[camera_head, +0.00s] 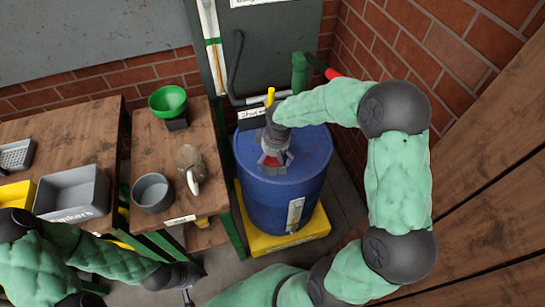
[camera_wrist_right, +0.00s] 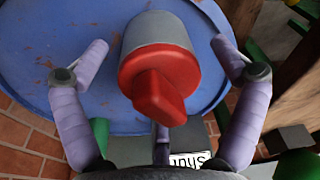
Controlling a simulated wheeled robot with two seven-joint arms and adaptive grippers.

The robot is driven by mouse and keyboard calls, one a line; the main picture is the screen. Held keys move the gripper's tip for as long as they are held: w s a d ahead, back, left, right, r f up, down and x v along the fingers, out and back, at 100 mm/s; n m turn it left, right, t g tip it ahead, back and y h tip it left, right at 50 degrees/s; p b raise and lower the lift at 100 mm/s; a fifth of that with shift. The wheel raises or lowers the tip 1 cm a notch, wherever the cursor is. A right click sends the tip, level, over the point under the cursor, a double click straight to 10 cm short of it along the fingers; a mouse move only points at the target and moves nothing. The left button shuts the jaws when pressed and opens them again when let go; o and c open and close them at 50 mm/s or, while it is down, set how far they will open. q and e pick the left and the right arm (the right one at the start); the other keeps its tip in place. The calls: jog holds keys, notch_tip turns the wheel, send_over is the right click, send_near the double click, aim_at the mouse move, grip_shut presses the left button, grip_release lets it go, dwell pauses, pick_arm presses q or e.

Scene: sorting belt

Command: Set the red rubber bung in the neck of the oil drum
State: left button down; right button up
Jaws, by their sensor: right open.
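The blue oil drum (camera_head: 260,205) stands upright on a yellow base against the back wall. Its blue top (camera_wrist_right: 60,35) fills much of the right wrist view. A short grey neck (camera_wrist_right: 155,32) rises from it. The red rubber bung (camera_wrist_right: 160,85), with a raised block-shaped grip, sits at the neck's near end; how deep it sits I cannot tell. In the head view the bung (camera_head: 269,161) is partly hidden by my right gripper (camera_head: 275,156). My right gripper (camera_wrist_right: 158,50) is open, its fingers either side of the neck and bung, apart from both. My left gripper (camera_head: 187,284) is low, left of the drum; its jaws are unclear.
A wooden bench left of the drum holds a green funnel (camera_head: 168,100), a grey round pot (camera_head: 152,193) and a jug (camera_head: 189,165). A grey bin (camera_head: 75,195) stands on the further-left bench. Pipes and a brick wall (camera_head: 450,45) are close behind and right.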

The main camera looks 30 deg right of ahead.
jog(key=shift+r, duration=0.15)
jog(key=r, duration=0.4)
jog(key=s+r, duration=0.1)
jog(key=r, duration=0.6)
jog(key=shift+s+d+r, duration=0.25)
jog(key=shift+r, duration=0.05)
jog(key=shift+g+y, duration=0.6)
jog(key=shift+y, duration=0.2)
jog(key=a+f, duration=0.2)
jog(key=f, duration=0.1)
jog(key=a+f+p, duration=0.1)
jog(key=a+f, duration=0.1)
jog(key=s+a+f+p, duration=0.1)
jog(key=a+f, duration=0.1)
jog(key=f, duration=0.1)
jog(key=shift+s+f, duration=0.1)
jog(key=shift+f, duration=0.2)
jog(key=s+a+f+m+y+p, duration=0.1)
jog(key=s+a+f+m, duration=0.1)
jog(key=s+a+f, duration=0.4)
jog(key=s+a+f+m+y+p, duration=0.1)
jog(key=s+a+f, duration=0.5)
jog(key=f, duration=0.7)
jog(key=shift+s+a+f+m+p, duration=0.25)
jog(key=shift+s+m+p, duration=0.2)
jog(key=shift+s+m, duration=0.7)
